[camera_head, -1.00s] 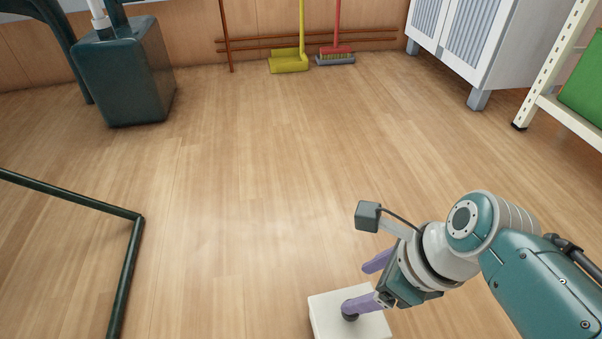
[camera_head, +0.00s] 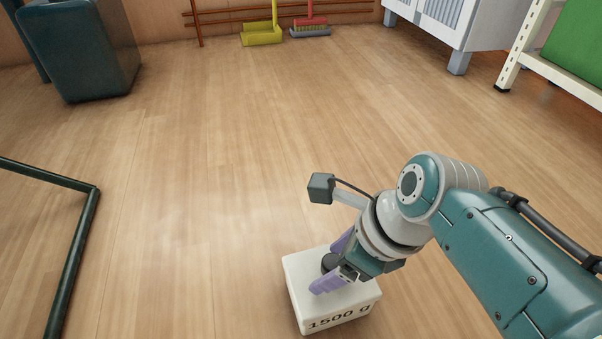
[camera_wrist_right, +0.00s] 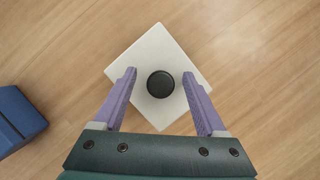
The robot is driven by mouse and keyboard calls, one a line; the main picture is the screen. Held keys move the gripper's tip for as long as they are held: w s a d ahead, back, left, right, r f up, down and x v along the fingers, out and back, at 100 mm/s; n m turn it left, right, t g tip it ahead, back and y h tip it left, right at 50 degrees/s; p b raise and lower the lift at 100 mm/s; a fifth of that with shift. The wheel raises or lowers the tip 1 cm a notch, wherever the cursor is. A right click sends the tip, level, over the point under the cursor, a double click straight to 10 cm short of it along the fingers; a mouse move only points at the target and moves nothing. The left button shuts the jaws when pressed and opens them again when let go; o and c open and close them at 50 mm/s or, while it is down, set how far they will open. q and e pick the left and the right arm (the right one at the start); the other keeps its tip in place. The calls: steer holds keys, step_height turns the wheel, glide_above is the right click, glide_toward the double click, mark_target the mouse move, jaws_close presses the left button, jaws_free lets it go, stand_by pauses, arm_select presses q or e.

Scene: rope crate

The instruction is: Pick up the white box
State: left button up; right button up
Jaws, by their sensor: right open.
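The white box (camera_head: 334,310) stands on the wooden floor at the bottom of the head view. Its front face is marked "1500 g", and it has a round black knob (camera_wrist_right: 161,84) on top. My right gripper (camera_head: 333,268) is over the box, with its purple fingers open. In the right wrist view the two fingertips (camera_wrist_right: 159,75) stand on either side of the knob, with gaps between them and it. The white top (camera_wrist_right: 158,45) shows turned like a diamond under the fingers. My left gripper is not in view.
A blue object (camera_wrist_right: 18,118) lies at the left of the wrist view. A dark green frame (camera_head: 75,250) stands at left, and a dark bin (camera_head: 90,45) is behind it. A yellow broom (camera_head: 262,36), a red broom (camera_head: 310,28), and a cabinet (camera_head: 450,30) are far off. Floor between is clear.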

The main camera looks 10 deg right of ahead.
steer(key=shift+w+a, duration=0.1)
steer(key=c, duration=0.6)
jaws_close()
steer(key=shift+r, duration=0.15)
